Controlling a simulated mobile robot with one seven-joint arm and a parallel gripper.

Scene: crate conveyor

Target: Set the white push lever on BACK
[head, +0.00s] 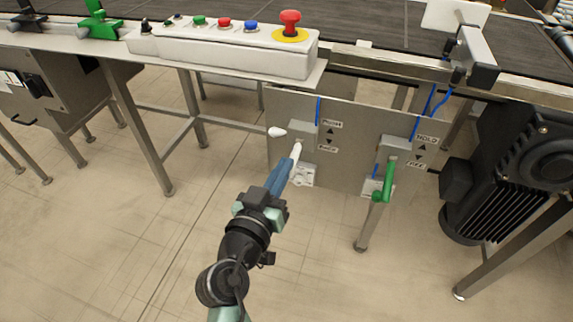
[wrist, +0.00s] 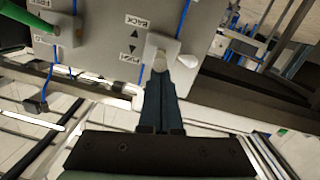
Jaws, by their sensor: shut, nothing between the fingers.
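The white push lever (head: 297,152) is on a grey panel (head: 350,160) under the conveyor, beside labels that read PUSH at the top and BACK below. A rounded white piece (head: 277,132) shows just left of its mount; I cannot tell whether it is part of the lever. My gripper (head: 291,168) is shut and empty, with its tips at the lever in the head view. In the wrist view my gripper (wrist: 161,82) has its tips right at the white lever's end (wrist: 160,61). Touching cannot be told. The lever's setting is unclear, as the fingers partly cover it.
A green lever (head: 388,185) marked HOLD and FREE hangs on the same panel to the right. A black motor (head: 510,165) stands further right. A button box (head: 235,50) with a red stop knob (head: 290,22) is above. Open floor lies left.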

